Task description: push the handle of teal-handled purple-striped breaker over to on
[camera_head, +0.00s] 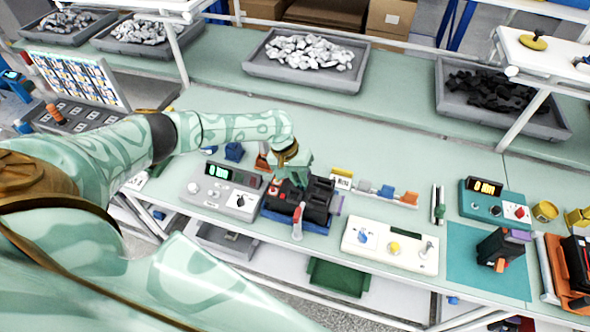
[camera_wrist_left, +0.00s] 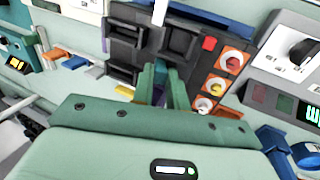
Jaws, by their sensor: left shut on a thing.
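The black test fixture (camera_head: 318,203) sits on a blue base in the middle of the bench; a lever with a red end stands at its front. My left gripper (camera_head: 290,178) is lowered at the fixture's back left. My right gripper is not in view.
A grey meter (camera_head: 222,190) stands left of the fixture, and a white control box (camera_head: 390,243) stands right. A black breaker with a purple top and orange handle (camera_head: 500,264) stands on a teal mat (camera_head: 465,268). Small coloured connectors lie behind the white box.

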